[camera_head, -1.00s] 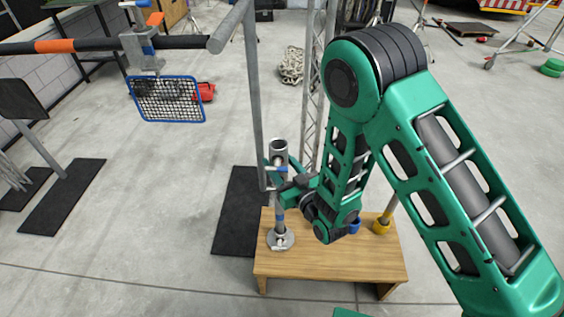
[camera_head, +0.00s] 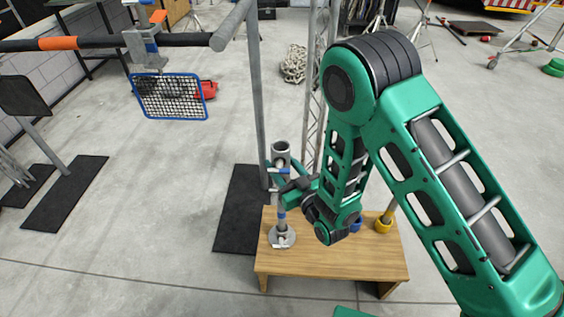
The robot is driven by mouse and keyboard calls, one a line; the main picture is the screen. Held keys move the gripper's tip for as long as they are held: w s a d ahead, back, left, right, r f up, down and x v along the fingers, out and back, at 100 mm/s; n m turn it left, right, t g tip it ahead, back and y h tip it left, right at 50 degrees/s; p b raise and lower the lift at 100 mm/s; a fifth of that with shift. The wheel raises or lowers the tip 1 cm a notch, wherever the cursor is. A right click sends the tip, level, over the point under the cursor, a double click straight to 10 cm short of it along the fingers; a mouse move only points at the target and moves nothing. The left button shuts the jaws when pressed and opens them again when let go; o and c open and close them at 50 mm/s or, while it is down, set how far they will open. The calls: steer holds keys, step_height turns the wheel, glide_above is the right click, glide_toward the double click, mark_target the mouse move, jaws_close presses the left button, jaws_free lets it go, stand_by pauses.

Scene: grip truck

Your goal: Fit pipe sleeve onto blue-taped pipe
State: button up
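A grey pipe sleeve (camera_head: 281,151), open at its top, stands upright at my gripper (camera_head: 279,172), above the table. My gripper's fingers appear to be around the sleeve, seemingly shut on it, though the contact is small in view. Directly below, an upright pipe with blue tape (camera_head: 281,215) stands on a round silver base (camera_head: 281,237) at the left end of the wooden table (camera_head: 330,262). The sleeve is roughly in line above the pipe. I cannot tell whether the sleeve's lower end is around the pipe's top.
A yellow-based post (camera_head: 383,224) and a blue ring (camera_head: 356,224) stand on the table to the right, partly behind my arm. A tall grey pole (camera_head: 257,100) rises just behind the sleeve on a black mat (camera_head: 235,215).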

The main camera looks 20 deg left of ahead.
steer(key=shift+f, duration=1.3)
stand_by(0.4)
steer(key=shift+f, duration=2.15)
steer(key=shift+f, duration=0.55)
steer(key=o, duration=1.6)
steer(key=shift+s+d, duration=0.1)
